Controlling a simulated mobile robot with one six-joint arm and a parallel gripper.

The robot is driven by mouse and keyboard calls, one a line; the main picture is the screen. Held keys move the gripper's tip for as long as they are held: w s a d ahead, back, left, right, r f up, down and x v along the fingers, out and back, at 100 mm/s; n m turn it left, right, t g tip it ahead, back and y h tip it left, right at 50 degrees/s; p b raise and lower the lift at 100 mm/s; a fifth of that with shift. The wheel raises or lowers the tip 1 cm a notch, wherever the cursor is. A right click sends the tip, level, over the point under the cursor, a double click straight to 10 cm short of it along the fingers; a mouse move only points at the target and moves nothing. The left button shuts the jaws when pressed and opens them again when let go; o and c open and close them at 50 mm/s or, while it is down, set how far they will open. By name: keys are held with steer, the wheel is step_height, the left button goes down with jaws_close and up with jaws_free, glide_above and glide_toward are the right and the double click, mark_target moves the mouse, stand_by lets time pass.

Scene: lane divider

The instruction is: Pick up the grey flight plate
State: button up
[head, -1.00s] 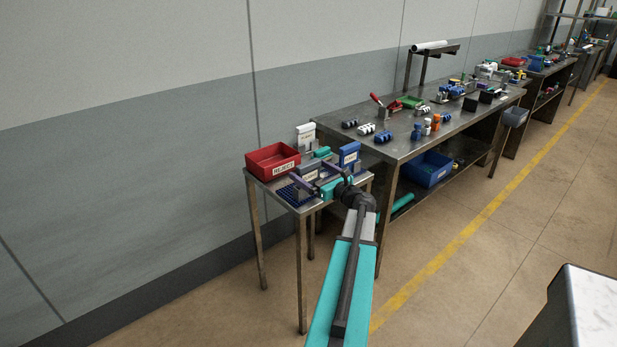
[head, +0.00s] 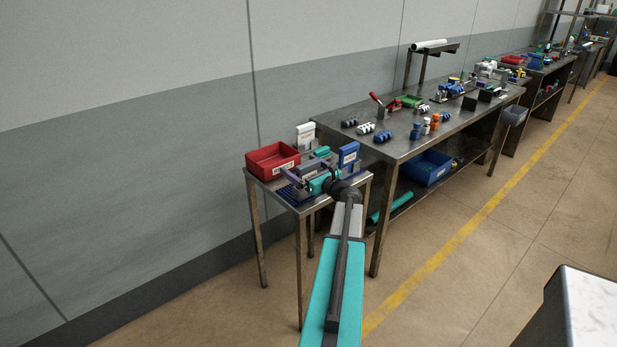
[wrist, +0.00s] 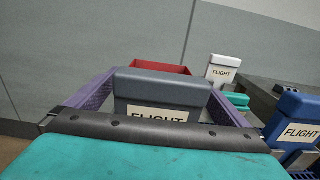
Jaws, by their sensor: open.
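The grey flight plate (wrist: 165,92) stands upright in the middle of the wrist view, its FLIGHT label partly hidden by my gripper's dark edge. My gripper (wrist: 166,82) is open, with one purple finger on each side of the plate. No contact between finger and plate can be made out. In the head view my gripper (head: 305,172) is over the small side table (head: 330,199), and the grey plate is hard to separate from it. A white FLIGHT plate (wrist: 224,70) stands behind to the right. A blue FLIGHT plate (wrist: 296,120) stands at the near right.
A red bin (head: 270,160) sits at the table's back left, beyond the grey plate. A teal block (head: 321,152) lies between the bin and the blue plate. The larger workbench (head: 395,145) with several parts adjoins on the right. The wall is close behind.

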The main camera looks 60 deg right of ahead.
steer(key=c, duration=1.3)
steer(key=shift+r, duration=0.1)
steer(key=shift+r+b, duration=0.55)
steer(key=shift+r, duration=4.4)
